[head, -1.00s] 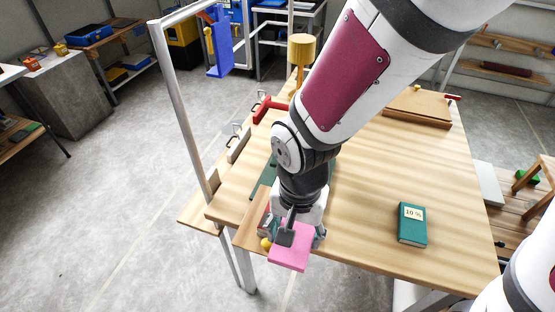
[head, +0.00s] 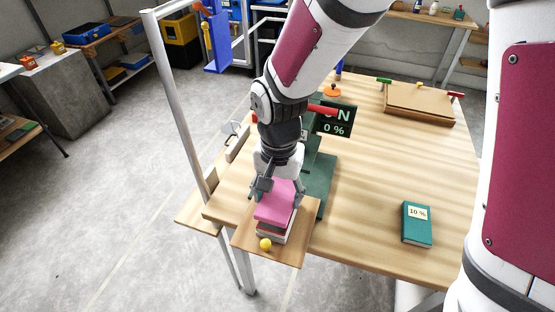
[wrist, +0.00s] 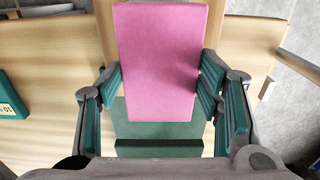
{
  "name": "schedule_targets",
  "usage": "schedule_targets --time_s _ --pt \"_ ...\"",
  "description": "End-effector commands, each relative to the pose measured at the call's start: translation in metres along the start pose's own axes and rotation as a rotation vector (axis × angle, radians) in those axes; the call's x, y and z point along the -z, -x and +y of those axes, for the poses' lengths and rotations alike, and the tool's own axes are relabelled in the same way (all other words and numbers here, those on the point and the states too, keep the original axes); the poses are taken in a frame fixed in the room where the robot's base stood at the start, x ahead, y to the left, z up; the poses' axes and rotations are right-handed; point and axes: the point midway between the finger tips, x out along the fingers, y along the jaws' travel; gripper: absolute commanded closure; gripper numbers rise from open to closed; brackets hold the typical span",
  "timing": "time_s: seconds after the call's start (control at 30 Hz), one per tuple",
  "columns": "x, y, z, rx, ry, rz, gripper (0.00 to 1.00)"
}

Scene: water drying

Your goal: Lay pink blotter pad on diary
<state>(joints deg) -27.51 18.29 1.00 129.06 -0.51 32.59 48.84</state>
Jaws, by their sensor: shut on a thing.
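The pink blotter pad (head: 273,212) is a flat pink slab held by my gripper (head: 278,192). In the wrist view the pad (wrist: 160,60) sits between the two fingers, which are shut on its sides. In the head view it is over a small stack (head: 272,233) with white and dark red edges on a wooden board; I cannot tell whether it touches the stack. A teal book (head: 416,224) labelled "10 %" lies apart, to the right on the table. No cover reads as a diary, so I cannot tell which item it is.
The wooden board (head: 292,250) juts from the table's front edge, with a yellow knob (head: 265,244) on it. A dark green stand (head: 320,178) and a sign (head: 338,120) reading "0 %" are behind my gripper. A wooden box (head: 420,103) stands at the back right. The table's middle is clear.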

Motion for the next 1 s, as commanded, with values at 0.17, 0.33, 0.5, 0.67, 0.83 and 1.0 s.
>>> schedule_targets --time_s 0.17,0.33,0.5,0.67,0.83,1.0 --pt "-0.001 -0.025 0.001 -0.003 0.0 -0.003 0.68" --pt "-0.001 -0.03 0.0 0.0 0.0 0.0 0.68" --pt "-0.001 -0.03 0.0 0.0 0.0 0.0 0.68" --pt "-0.001 -0.033 0.0 0.0 0.0 0.0 0.27" --pt "-0.001 -0.033 0.0 0.0 0.0 0.0 0.21" --pt "-0.001 -0.032 0.0 0.0 0.0 0.0 0.21"
